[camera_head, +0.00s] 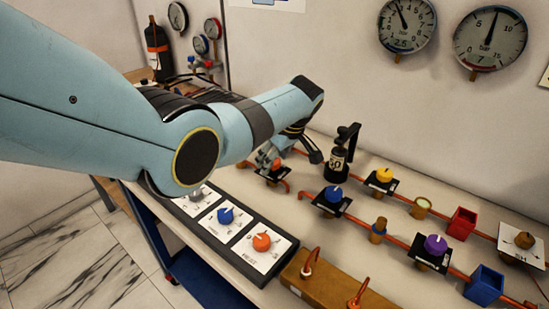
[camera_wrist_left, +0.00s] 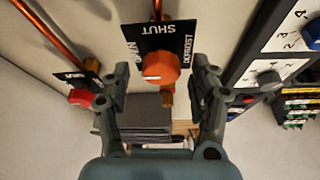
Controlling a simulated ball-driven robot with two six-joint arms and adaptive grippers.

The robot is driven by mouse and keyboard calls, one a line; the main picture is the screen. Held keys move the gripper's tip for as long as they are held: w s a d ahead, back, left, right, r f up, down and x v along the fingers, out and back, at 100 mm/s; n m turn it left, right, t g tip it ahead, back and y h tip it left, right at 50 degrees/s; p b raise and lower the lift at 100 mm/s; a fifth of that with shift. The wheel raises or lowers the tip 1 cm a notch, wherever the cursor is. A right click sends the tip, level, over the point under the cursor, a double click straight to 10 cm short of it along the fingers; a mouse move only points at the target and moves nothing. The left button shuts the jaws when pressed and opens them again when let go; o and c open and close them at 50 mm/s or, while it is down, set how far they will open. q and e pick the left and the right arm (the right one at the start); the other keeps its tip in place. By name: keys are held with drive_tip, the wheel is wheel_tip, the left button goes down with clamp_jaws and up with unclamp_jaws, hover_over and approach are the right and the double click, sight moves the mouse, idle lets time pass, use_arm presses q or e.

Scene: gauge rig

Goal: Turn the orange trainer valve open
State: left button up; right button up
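The orange valve knob (camera_wrist_left: 162,67) sits on a black plate (camera_wrist_left: 150,42) in the left wrist view. The plate reads SHUT at the top and OPEN at the left. A white mark shows low on the knob's left side. My left gripper (camera_wrist_left: 160,66) is open, one finger on each side of the knob, with visible gaps; I cannot tell whether the fingers reach down to its height. In the head view the orange knob (camera_head: 276,164) is partly hidden by my left gripper (camera_head: 270,158). My right gripper is not in view.
A red knob (camera_wrist_left: 80,97) sits beside the valve. Blue (camera_head: 333,194), yellow (camera_head: 384,175) and purple (camera_head: 435,245) knobs stand along copper pipes. A black-handled device (camera_head: 340,160) stands close to the gripper. A panel with another orange knob (camera_head: 262,241) lies in front.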

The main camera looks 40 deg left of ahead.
use_arm(q)
drive_tip(key=v, duration=1.2)
idle(0.3)
